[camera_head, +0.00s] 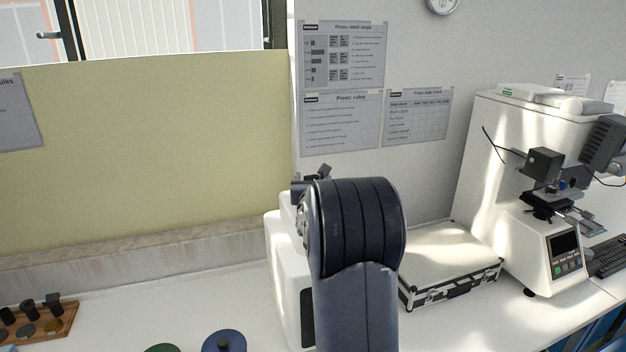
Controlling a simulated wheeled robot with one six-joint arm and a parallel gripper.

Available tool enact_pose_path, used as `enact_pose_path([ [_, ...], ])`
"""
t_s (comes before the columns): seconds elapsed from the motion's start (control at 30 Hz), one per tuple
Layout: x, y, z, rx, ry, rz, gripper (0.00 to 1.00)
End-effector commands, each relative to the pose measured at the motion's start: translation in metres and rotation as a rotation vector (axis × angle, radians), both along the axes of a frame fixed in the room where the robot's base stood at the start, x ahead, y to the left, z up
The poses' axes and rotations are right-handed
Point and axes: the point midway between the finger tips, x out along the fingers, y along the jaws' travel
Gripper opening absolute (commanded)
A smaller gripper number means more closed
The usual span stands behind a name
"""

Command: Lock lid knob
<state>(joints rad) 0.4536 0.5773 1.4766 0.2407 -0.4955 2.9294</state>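A white machine (285,258) stands on the bench in the middle, mostly hidden behind my dark arm. Small dark parts (322,171) show at its top, just above and left of my arm. I cannot tell whether they are the lid knob, another part of the machine or part of my gripper. No lid knob can be made out clearly. My arm rises from the bottom centre and bends away over the machine. My gripper cannot be made out; it seems hidden behind the arm.
A closed case (447,256) lies right of my arm. A white hardness tester (520,190) and a keyboard (608,256) stand further right. A wooden rack (62,330) holds dark and metal pieces at lower left. A blue round object (224,341) lies near the front edge.

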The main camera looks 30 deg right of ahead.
Motion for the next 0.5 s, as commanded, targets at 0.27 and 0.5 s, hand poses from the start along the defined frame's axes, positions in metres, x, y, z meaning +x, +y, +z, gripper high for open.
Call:
enact_pose_path([
  [0.27, -0.0001, 0.0002, 0.0001, 0.0, 0.0, 0.0, 0.38],
  [0.5, -0.0001, 0.0002, 0.0, 0.0, 0.0, 0.0, 0.24],
])
